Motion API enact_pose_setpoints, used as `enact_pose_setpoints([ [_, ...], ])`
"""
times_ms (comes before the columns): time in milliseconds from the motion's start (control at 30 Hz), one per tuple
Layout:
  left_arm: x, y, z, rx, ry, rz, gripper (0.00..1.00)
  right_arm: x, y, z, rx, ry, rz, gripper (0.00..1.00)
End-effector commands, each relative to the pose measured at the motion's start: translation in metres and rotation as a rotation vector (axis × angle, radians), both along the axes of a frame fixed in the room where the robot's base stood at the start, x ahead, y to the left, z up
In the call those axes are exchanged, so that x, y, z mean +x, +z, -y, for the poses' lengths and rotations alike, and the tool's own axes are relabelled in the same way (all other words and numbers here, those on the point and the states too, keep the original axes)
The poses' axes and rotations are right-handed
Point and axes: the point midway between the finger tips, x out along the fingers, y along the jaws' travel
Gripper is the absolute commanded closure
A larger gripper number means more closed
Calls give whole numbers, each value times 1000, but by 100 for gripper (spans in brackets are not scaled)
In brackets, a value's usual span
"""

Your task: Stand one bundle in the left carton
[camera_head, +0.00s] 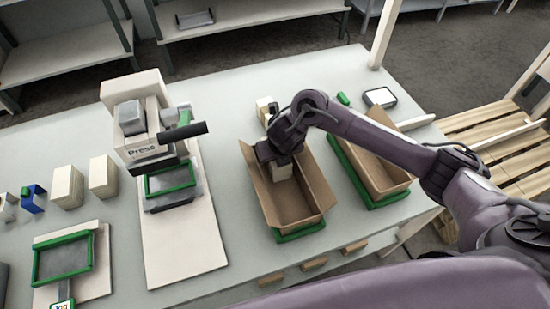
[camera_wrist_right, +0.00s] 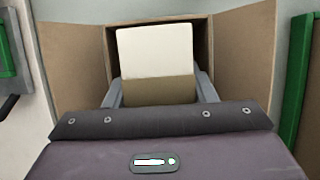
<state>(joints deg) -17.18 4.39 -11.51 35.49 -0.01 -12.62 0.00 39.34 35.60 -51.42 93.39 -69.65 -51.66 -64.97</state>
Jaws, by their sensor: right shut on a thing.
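The left carton (camera_head: 292,207) is an open brown box on a green-edged base on the table. My right gripper (camera_head: 280,163) reaches down into its far end. It is shut on a pale bundle with a brown band (camera_wrist_right: 156,50), which shows between the two fingers in the right wrist view. In the head view the bundle (camera_head: 283,172) is mostly hidden by the gripper. It looks upright inside the carton walls; I cannot tell whether it touches the floor. Other pale bundles (camera_head: 67,186) (camera_head: 104,177) stand on the table at the left. My left gripper is not in view.
A second open carton (camera_head: 376,172) stands close on the right. A press (camera_head: 145,130) stands left of the left carton, with a green-framed tray (camera_head: 64,258) at the front left. A small pale item (camera_head: 264,108) sits behind the carton. Table between press and carton is clear.

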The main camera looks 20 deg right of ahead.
Motion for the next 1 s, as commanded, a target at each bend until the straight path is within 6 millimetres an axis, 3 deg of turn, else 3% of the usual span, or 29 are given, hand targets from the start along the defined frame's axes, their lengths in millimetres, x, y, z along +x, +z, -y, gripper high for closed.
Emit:
enact_pose_setpoints([
  [100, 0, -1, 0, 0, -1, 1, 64, 0, -12, 1, -1, 0, 1, 75],
  [867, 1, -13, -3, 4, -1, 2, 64, 0, -25, 0, 0, 0, 2, 75],
  [900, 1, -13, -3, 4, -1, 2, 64, 0, -25, 0, 0, 1, 2, 48],
  [1000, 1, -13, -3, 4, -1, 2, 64, 0, -25, 0, 0, 1, 2, 40],
])
